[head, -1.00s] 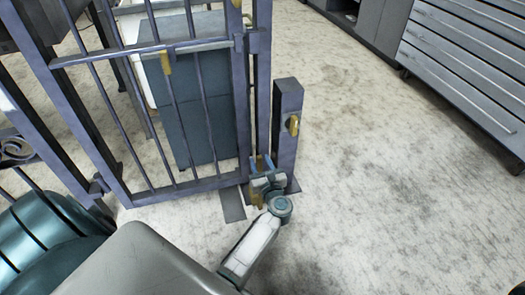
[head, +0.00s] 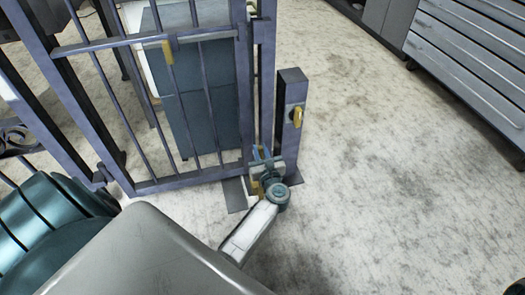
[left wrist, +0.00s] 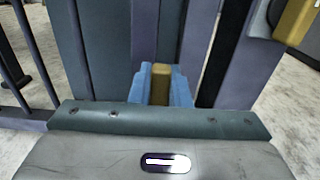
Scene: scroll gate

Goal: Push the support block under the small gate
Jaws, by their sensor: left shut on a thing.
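The small gate (head: 205,100), a purple-grey barred frame, stands upright left of a short post (head: 290,125). My left gripper (head: 262,157) is low at the gate's bottom right corner, near the post's foot. In the left wrist view its blue fingers (left wrist: 160,82) are shut on a yellow block-like piece (left wrist: 160,84), in front of the gate's upright. I cannot tell whether this piece is the support block. A flat dark plate (head: 235,196) lies on the floor below the gate's corner. My right gripper is out of view.
A yellow latch piece (head: 297,116) is on the post. A dark blue-grey box (head: 195,95) stands behind the bars. A grey slatted cabinet (head: 475,60) is at the upper right. The floor right of the post is clear.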

